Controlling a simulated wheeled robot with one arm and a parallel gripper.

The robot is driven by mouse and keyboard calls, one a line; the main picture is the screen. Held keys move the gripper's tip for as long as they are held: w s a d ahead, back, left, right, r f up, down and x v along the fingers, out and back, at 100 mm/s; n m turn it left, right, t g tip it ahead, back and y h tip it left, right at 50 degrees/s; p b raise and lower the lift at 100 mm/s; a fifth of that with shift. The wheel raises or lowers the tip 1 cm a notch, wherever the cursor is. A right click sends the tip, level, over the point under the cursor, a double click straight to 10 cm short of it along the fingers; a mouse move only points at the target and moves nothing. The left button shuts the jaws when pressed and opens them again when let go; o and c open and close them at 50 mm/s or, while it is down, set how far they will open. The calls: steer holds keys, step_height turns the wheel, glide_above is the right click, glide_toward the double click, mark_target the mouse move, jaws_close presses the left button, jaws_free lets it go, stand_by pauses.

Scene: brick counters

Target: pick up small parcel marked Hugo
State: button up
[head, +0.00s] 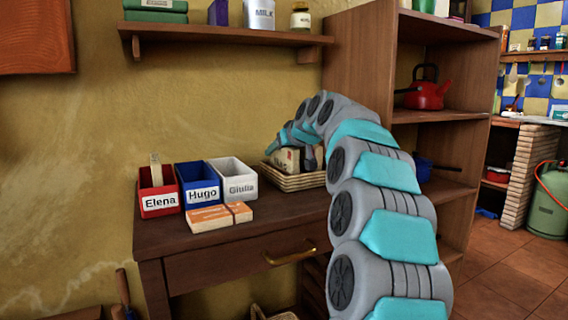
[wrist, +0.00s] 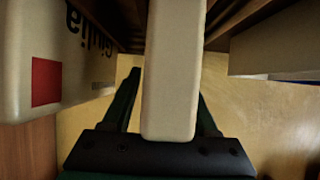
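In the wrist view the dark green fingers of my gripper (wrist: 170,108) stand on both sides of a narrow cream parcel (wrist: 172,70). The fingers look apart, with the parcel between them; its visible face has no readable name. A larger parcel marked Giulia (wrist: 75,55), with a red square, is close on the left. In the head view the parcels (head: 287,159) stand in a wicker basket (head: 296,182) on the desk, and my arm bends down into it. No name Hugo is readable on any parcel; the basket's inside is largely hidden by my arm.
Red Elena (head: 160,201), blue Hugo (head: 201,194) and white Giulia (head: 239,188) boxes stand left of the basket. An orange and cream parcel (head: 218,216) lies before them. A wall shelf (head: 225,38) hangs above; a tall shelf unit (head: 360,55) stands right behind my arm.

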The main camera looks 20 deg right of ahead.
jaws_close()
stand_by(0.4)
steer(key=shift+r, duration=0.1)
steer(key=shift+w+r+p, duration=0.1)
steer(key=shift+r+p, duration=0.65)
steer(key=shift+r, duration=4.15)
steer(key=shift+s, duration=0.2)
